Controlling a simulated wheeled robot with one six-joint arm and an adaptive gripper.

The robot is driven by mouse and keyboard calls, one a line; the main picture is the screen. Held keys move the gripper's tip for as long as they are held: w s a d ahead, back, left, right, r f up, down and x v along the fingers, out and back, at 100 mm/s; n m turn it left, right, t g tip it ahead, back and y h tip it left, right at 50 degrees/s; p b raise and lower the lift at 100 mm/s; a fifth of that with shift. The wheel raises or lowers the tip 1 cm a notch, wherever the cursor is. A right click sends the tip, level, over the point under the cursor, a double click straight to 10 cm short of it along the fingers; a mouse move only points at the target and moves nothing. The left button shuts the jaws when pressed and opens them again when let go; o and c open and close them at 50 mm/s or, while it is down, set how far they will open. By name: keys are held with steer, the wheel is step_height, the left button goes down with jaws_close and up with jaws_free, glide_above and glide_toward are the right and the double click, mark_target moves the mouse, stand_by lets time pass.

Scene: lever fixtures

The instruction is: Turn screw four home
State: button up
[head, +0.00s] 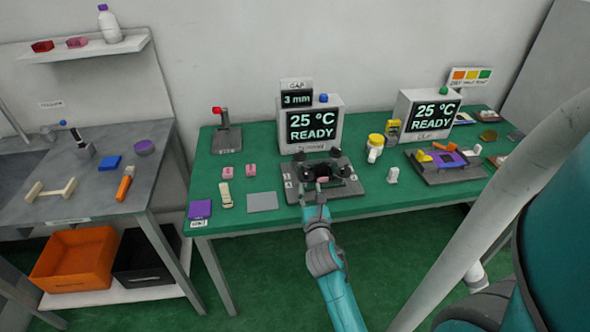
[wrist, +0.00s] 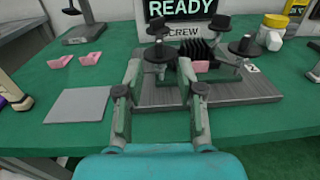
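The screw fixture (head: 349,187) is a dark grey plate on the green table, with several black-knobbed screws around a black finned block (wrist: 200,50). In the wrist view the front left screw (wrist: 158,53) shows just beyond and between my fingertips. The front right screw (wrist: 244,46) and the rear screws (wrist: 160,25) stand apart from it. The small number labels are too blurred to tell surely which screw is four. My gripper (wrist: 163,85) is open and empty at the fixture's near edge; it also shows in the head view (head: 317,198). Contact with a knob cannot be told.
A monitor (head: 314,125) reading 25 °C READY stands behind the fixture, with a 3 mm gap sign (head: 297,99) above. A grey plate (head: 262,202) and pink blocks (head: 228,173) lie to the left.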

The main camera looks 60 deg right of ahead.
mark_target(305, 169)
steer(key=x, duration=1)
steer(key=shift+w+d, duration=0.3)
jaws_close()
